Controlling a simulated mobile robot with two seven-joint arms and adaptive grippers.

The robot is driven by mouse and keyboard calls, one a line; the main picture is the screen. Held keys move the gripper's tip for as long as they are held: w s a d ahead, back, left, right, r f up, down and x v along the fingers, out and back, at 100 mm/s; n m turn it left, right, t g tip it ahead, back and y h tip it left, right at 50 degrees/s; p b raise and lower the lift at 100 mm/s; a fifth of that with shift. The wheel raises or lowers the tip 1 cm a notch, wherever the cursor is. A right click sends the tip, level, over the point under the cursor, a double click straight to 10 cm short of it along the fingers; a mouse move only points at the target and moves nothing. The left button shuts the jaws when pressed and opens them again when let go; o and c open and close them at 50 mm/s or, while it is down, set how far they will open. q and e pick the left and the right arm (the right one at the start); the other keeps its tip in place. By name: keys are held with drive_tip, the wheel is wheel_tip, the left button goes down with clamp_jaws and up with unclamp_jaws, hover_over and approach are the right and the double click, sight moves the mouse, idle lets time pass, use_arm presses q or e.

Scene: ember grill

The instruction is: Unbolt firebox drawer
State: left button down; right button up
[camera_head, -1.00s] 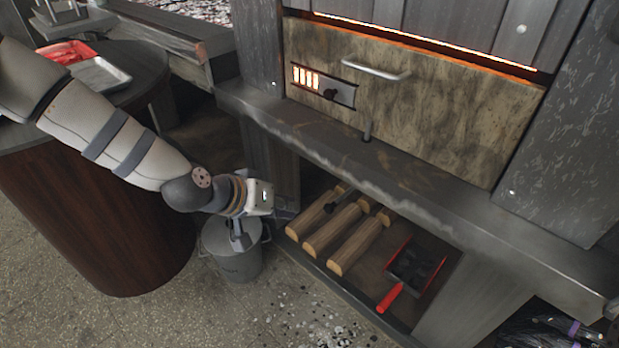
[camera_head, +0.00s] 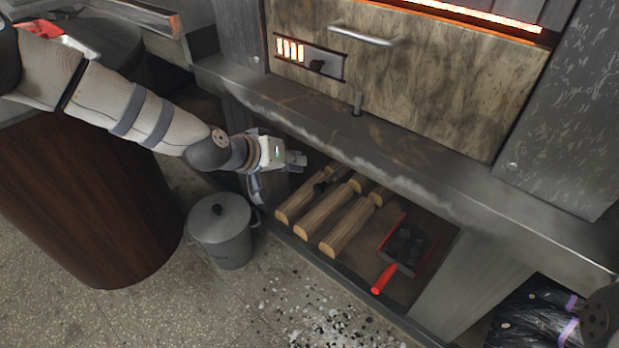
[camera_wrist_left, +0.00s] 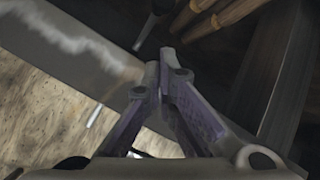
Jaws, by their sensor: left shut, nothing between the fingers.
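The firebox drawer (camera_head: 425,85) has a mottled beige front with a metal bar handle (camera_head: 363,36) and a small slotted vent plate with a dark knob. It appears closed. A short upright metal bolt (camera_head: 357,104) stands at the ledge below the drawer front. My left gripper (camera_head: 299,160) is below and left of the bolt, just off the ledge's front edge, apart from it. In the left wrist view its fingers (camera_wrist_left: 158,82) are together and empty. A pale thin rod (camera_wrist_left: 95,116) shows there against the beige front; I cannot tell if it is the bolt.
The stone ledge (camera_head: 440,185) juts out above an open shelf with several logs (camera_head: 320,212) and a red-handled shovel (camera_head: 384,279). A lidded metal bucket (camera_head: 221,235) stands on the floor below my gripper. A round wooden table (camera_head: 90,200) is at left.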

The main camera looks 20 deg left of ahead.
use_arm(q)
drive_tip(key=f, duration=0.1)
drive_tip(key=w+d+f, duration=0.1)
drive_tip(key=f, duration=0.1)
drive_tip(key=d+f, duration=0.1)
drive_tip(key=shift+w+d+f+b, duration=0.15)
drive_tip(key=shift+d+f+b, duration=0.1)
drive_tip(key=shift+b, duration=0.15)
use_arm(e)
drive_tip(key=shift+s+f, duration=0.25)
drive_tip(key=shift+f, duration=0.25)
